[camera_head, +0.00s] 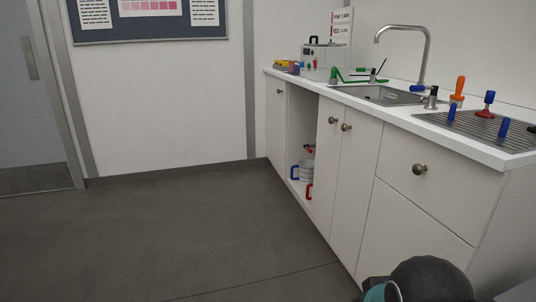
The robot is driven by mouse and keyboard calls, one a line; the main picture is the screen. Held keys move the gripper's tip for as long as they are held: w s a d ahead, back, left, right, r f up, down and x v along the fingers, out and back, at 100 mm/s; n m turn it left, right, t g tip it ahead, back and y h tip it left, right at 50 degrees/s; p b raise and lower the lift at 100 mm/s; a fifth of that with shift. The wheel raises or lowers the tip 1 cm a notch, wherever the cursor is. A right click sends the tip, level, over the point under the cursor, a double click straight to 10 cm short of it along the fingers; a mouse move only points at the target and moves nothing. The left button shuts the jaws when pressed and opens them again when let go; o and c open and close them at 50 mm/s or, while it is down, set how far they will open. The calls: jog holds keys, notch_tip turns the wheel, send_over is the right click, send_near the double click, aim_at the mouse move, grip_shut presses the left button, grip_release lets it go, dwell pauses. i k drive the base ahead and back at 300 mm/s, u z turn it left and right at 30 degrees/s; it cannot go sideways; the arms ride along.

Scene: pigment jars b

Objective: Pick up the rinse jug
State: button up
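Several small items stand in the open bay under the counter, partly hidden by the cabinet front. Among them are a pale, whitish jug-like container (306,171), a blue handle-shaped part (294,173) and a red handle-shaped part (309,192). They are small and overlap, so I cannot tell which is the rinse jug or which handle belongs to which body. My gripper is not in view.
The white counter (393,112) carries a sink (375,94) with a tall tap (428,60), a ribbed drainer with coloured upright items, and a grey box (324,57) at the far end. Closed cabinet doors (353,182) flank the bay. The grey floor (190,230) is clear.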

aim_at(306, 166)
jog(key=u, duration=0.2)
jog(key=i, duration=1.9)
jog(key=u, duration=0.2)
jog(key=i, duration=1.85)
